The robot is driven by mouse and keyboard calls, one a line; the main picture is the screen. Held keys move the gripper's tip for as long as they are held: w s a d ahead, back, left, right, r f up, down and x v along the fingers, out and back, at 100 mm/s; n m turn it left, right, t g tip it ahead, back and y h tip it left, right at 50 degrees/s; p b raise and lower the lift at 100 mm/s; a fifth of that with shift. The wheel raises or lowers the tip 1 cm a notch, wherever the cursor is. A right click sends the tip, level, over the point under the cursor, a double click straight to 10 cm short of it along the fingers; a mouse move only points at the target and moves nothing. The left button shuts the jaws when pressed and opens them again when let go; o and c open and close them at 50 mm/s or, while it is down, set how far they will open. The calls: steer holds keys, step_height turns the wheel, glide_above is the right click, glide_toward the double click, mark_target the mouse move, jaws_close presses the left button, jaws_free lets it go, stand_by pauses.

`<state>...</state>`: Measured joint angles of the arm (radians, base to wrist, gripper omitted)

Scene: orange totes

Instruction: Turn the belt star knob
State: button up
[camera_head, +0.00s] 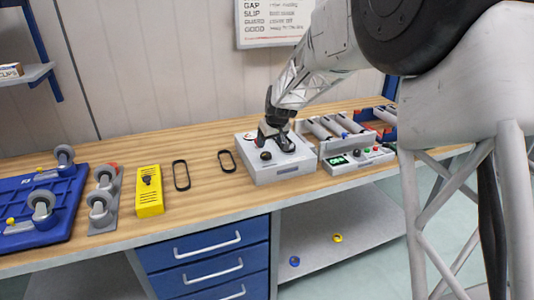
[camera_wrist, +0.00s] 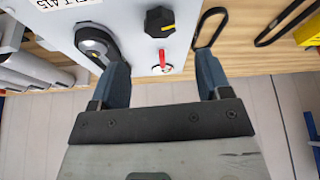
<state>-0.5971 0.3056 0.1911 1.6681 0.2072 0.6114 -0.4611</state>
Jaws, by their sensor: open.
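A grey-white box (camera_head: 284,171) stands on the workbench in the head view.
Black belts (camera_head: 181,175) and a yellow block (camera_head: 149,191) lie left of the box. A roller unit (camera_head: 335,130) and a control box with a green display (camera_head: 357,159) stand to its right. A blue board (camera_head: 40,218) is at far left.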

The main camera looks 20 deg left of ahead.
mark_target(266, 154)
stand_by(0.3)
steer(key=shift+x, duration=3.85)
steer(key=c, duration=0.9)
steer(key=shift+m, duration=0.6)
steer(key=shift+s+m+t+h, duration=0.1)
steer(key=shift+m+t+h, duration=0.35)
steer(key=shift+m, duration=0.8)
steer(key=shift+s+m+t+h, duration=0.1)
steer(key=shift+m+t+h, duration=0.3)
steer(key=shift+m, duration=0.85)
steer(key=shift+a+m+h, duration=0.1)
steer(key=shift+m+h, duration=0.5)
steer(key=shift+m, duration=0.75)
steer(key=shift+m+h, duration=0.55)
steer(key=shift+m, duration=0.8)
steer(key=shift+f, duration=0.1)
